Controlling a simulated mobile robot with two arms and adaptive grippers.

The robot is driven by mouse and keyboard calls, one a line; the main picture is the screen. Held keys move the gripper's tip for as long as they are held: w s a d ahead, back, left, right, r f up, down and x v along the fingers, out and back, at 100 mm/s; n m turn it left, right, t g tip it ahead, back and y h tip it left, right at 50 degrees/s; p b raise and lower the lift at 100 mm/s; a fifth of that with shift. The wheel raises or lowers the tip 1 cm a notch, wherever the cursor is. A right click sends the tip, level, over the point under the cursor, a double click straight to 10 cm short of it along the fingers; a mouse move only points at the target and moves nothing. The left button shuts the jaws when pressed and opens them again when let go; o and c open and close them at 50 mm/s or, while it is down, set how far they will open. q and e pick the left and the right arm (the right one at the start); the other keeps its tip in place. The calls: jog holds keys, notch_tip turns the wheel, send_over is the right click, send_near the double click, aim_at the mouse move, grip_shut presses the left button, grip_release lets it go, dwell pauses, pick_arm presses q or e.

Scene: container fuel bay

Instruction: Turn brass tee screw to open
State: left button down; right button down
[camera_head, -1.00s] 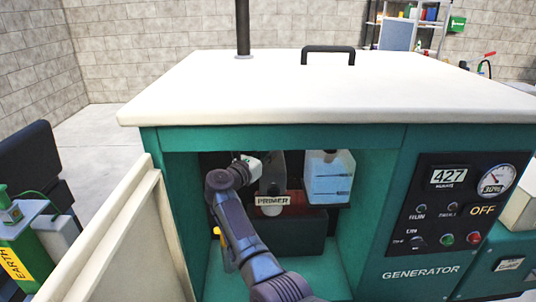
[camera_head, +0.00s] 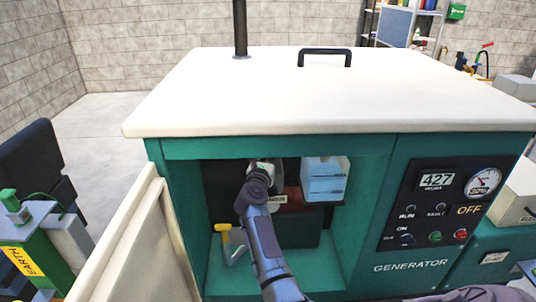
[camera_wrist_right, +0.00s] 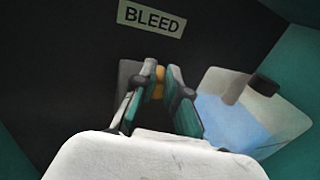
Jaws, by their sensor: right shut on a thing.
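The brass tee screw shows in the right wrist view as a small yellow-brass piece (camera_wrist_right: 159,78) below the BLEED label (camera_wrist_right: 152,18). My right gripper (camera_wrist_right: 157,92) has its fingertips shut around it, and they hide most of it, so its angle cannot be told. In the head view my right arm reaches into the open bay of the green generator (camera_head: 175,200). The gripper (camera_head: 264,166) is up at the back of the bay, and the screw is hidden there. My left gripper is not in view.
A translucent tank with blue liquid (camera_head: 325,182) hangs just right of the gripper. A yellow-handled lever (camera_head: 224,230) stands lower left in the bay. The bay's open door (camera_head: 128,245) is at left, the control panel (camera_head: 438,205) at right. The PRIMER label is partly covered.

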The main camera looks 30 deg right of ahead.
jog(key=c, duration=1.2)
grip_release()
